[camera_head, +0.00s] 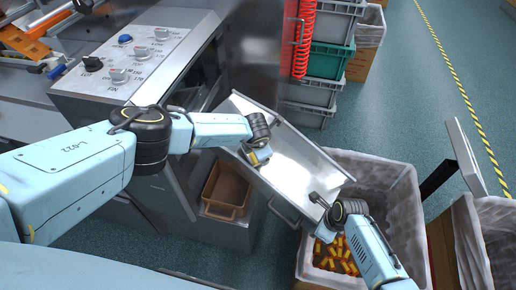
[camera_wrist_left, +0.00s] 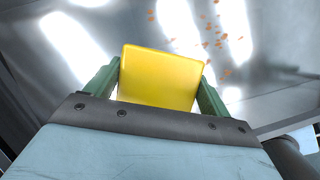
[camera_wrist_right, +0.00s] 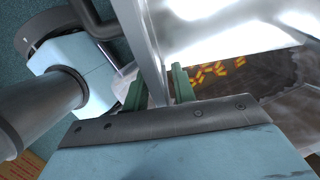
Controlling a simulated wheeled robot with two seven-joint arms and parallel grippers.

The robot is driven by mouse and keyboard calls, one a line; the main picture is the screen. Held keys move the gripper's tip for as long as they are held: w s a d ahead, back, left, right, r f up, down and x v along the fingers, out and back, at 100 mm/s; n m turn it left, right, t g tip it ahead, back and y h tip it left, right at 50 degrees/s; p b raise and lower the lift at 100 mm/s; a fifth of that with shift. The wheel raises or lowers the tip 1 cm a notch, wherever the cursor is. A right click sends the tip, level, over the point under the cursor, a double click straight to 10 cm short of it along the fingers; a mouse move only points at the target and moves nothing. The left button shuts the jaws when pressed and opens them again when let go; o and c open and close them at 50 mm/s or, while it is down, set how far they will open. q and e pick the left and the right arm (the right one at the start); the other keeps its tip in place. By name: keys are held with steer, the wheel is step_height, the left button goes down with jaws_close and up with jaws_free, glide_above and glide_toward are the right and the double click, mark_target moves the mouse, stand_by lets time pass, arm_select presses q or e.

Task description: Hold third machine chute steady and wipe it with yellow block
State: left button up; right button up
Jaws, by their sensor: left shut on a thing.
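The metal chute (camera_head: 292,157) slopes down to the right from the machine, its lower end over a lined bin. My left gripper (camera_head: 258,155) is shut on the yellow block (camera_wrist_left: 160,78), which is at the chute's upper left part; whether it touches the surface I cannot tell. Several orange crumbs (camera_wrist_left: 215,42) lie on the chute beside the block in the left wrist view. My right gripper (camera_head: 322,225) is at the chute's lower front corner. In the right wrist view the chute's side wall (camera_wrist_right: 150,45) runs between its fingers (camera_wrist_right: 158,88), which look closed on it.
The lined bin (camera_head: 408,205) under the chute holds several red and yellow wrapped pieces (camera_head: 338,257). A brown crate (camera_head: 226,188) sits in the machine below the chute. The control panel (camera_head: 135,65) is at the upper left. Stacked grey and green crates (camera_head: 328,62) stand behind the chute.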

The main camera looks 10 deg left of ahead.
jaws_close()
arm_select(q)
steer(key=shift+w+a+f, duration=0.1)
steer(key=shift+a+f, duration=0.1)
steer(key=shift+f, duration=0.25)
steer(key=shift+w+a+f, duration=0.1)
steer(key=shift+a+f, duration=0.05)
steer(key=shift+f, duration=0.3)
stand_by(0.4)
